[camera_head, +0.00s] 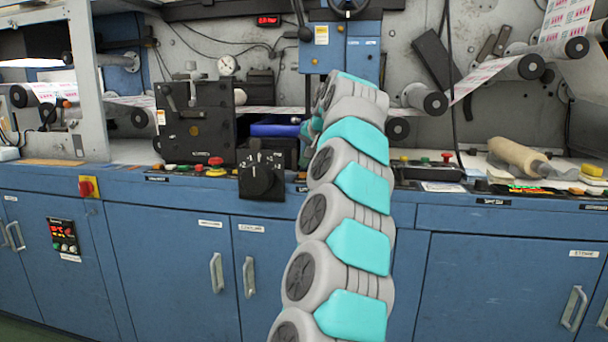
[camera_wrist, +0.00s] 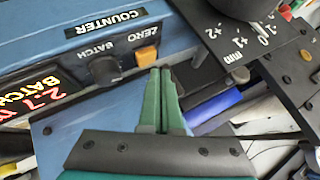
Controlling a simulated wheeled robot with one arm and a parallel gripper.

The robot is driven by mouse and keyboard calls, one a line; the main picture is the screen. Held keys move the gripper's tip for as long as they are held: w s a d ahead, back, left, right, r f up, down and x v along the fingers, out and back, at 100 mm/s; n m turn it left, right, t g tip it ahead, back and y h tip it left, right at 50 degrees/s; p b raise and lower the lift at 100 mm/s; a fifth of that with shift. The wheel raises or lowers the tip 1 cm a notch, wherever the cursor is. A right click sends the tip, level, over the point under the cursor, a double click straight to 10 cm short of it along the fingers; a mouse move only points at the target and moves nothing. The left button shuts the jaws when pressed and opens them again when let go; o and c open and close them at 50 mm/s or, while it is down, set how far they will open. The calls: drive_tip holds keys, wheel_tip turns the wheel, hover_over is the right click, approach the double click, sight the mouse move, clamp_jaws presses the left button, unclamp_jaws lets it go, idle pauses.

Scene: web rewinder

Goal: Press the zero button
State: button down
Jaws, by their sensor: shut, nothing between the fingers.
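In the wrist view, a blue counter panel (camera_wrist: 55,52) carries a "COUNTER" label, and below it the words "ZERO" and "BATCH". A small orange square button (camera_wrist: 147,55) sits at the panel's right end, beside a black knob (camera_wrist: 103,70). My gripper (camera_wrist: 160,72) has its green fingers closed together and empty. Its tips appear just below and slightly right of the orange button; I cannot tell whether they touch it. In the head view my arm hides most of the gripper and the orange button cannot be made out.
A black scale plate (camera_wrist: 235,40) with white numbers stands to the right. In the head view, a black dial box (camera_head: 262,178) and a red mushroom button (camera_head: 216,161) are left of my arm. Printed web rolls (camera_head: 530,67) are at right.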

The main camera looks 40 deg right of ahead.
sight(305, 175)
drive_tip(key=shift+f, duration=0.1)
idle(0.3)
drive_tip(key=shift+f+b, duration=0.3)
drive_tip(key=shift+b, duration=0.05)
drive_tip(key=shift+f+b, duration=0.5)
drive_tip(key=shift+f, duration=0.05)
idle(0.7)
drive_tip(key=shift+r, duration=0.1)
drive_tip(key=shift+r+p, duration=0.85)
drive_tip(key=shift+r, duration=0.05)
wheel_tip(305, 175, up, 5)
drive_tip(key=p, duration=0.4)
drive_tip(key=shift+p, duration=0.35)
idle(0.6)
